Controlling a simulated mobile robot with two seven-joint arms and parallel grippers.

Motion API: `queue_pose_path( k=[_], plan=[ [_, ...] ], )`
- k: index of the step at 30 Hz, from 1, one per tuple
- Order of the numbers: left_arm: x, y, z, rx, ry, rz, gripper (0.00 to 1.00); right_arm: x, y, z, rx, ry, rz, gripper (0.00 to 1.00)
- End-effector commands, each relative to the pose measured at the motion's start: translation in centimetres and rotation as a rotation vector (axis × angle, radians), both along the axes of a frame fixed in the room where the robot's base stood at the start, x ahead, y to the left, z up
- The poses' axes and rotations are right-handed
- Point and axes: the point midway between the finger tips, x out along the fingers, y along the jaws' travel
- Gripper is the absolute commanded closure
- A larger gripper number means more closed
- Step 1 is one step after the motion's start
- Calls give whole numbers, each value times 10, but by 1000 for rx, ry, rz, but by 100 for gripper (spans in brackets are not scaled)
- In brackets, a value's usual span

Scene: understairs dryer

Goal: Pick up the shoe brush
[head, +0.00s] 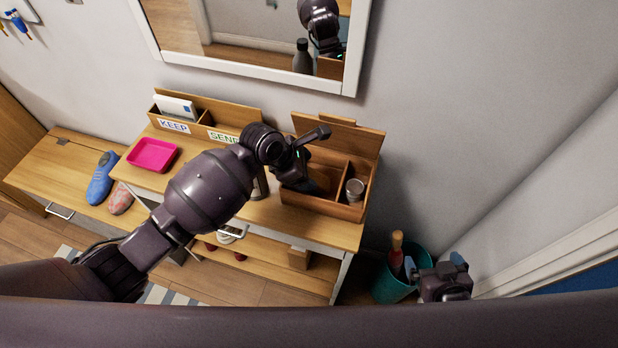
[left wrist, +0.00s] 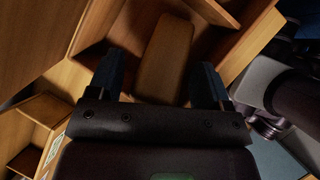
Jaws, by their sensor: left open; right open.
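The shoe brush appears as a brown, rounded-end block (left wrist: 163,58) in a compartment of the open wooden box in the left wrist view. My left gripper (left wrist: 158,82) is open, with one dark finger to each side of the brush's near part; I cannot tell whether they touch it. In the head view my left gripper (head: 300,176) is over the left compartment of the wooden box (head: 325,207), and it and its shadow hide most of the brush. My right gripper (head: 434,265) is open and empty at the lower right, beside the teal bin.
A round tin (head: 354,190) stands in the box's right compartment. The box's raised back panel (head: 340,135) stands behind. A letter holder (head: 205,112) and a pink tray (head: 152,155) sit further left on the table. A teal bin (head: 392,288) stands on the floor at right.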

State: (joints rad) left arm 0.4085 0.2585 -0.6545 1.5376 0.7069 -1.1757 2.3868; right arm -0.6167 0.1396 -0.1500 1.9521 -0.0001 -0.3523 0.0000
Motion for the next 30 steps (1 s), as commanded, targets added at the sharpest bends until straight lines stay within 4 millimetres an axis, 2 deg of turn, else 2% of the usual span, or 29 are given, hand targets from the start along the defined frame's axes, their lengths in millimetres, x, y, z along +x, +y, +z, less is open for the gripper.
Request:
queue_pose_path(
  k=[1, 11, 17, 22, 26, 30],
  plan=[
    [0, 0, 0, 0, 0, 0, 29, 0, 0, 0, 0, 0, 0, 0],
    [0, 0, 0, 0, 0, 0, 80, 0, 0, 0, 0, 0, 0, 0],
    [0, 0, 1, 0, 0, 0, 80, 0, 0, 0, 0, -1, 0, 0],
    [0, -1, 11, -2, -2, -1, 80, 0, 0, 0, 0, -2, 0, 0],
    [0, 0, 32, -2, -4, -1, 80, 0, 0, -1, 0, -3, 0, 0],
    [1, -1, 67, -4, -6, -1, 80, 0, 0, 0, 0, -3, 0, 0]
  ],
)
